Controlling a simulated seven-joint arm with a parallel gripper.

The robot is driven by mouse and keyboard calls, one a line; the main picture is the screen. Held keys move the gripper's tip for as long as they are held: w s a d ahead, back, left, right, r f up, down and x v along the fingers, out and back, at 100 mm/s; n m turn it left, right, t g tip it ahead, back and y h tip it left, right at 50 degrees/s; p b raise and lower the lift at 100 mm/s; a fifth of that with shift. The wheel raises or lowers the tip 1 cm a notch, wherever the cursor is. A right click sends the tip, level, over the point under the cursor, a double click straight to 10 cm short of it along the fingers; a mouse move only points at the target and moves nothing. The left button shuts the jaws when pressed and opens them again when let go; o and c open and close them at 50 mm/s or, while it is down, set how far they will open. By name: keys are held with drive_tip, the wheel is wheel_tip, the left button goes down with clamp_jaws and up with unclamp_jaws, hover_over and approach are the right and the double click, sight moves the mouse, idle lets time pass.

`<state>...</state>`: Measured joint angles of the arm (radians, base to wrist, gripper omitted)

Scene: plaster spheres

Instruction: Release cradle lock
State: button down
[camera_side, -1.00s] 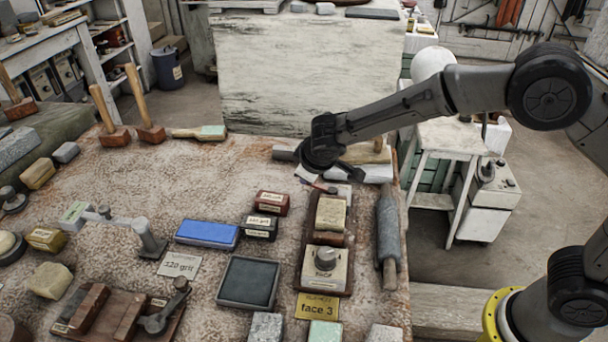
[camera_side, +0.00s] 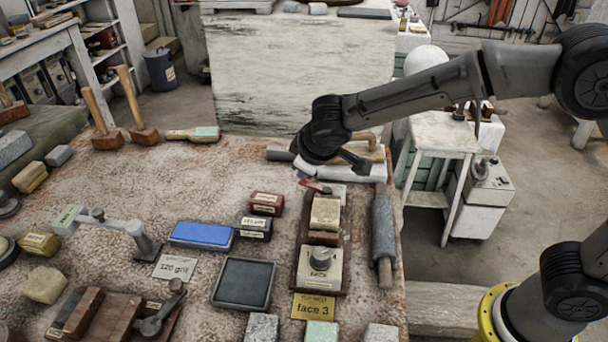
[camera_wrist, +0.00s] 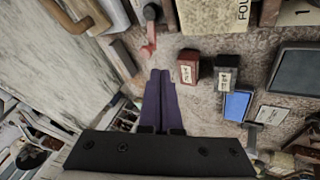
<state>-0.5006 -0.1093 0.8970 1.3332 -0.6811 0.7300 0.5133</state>
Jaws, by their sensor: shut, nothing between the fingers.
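A dark wooden cradle (camera_side: 308,274) lies on the bench at the right, holding a beige block and a pale block with a round knob (camera_side: 320,258). A small lever with a red part (camera_side: 318,187) sits at its far end; I take this as the lock. The red part also shows in the wrist view (camera_wrist: 148,50). My gripper (camera_side: 302,177) is above the cradle's far end, close to the lever. In the wrist view its purple fingers (camera_wrist: 160,74) are together and empty, just short of the red part. Whether they touch it is unclear.
A grey roller (camera_side: 383,240) lies right of the cradle. Red (camera_side: 266,203) and black (camera_side: 256,228) labelled blocks, a blue stone (camera_side: 202,235) and a dark slab (camera_side: 243,284) stand left of it. White rolls (camera_side: 335,170) lie behind.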

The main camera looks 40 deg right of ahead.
drive_tip(key=v, duration=0.3)
drive_tip(key=shift+a+r, duration=0.25)
drive_tip(key=shift+a, duration=0.05)
drive_tip(key=shift+d, duration=0.1)
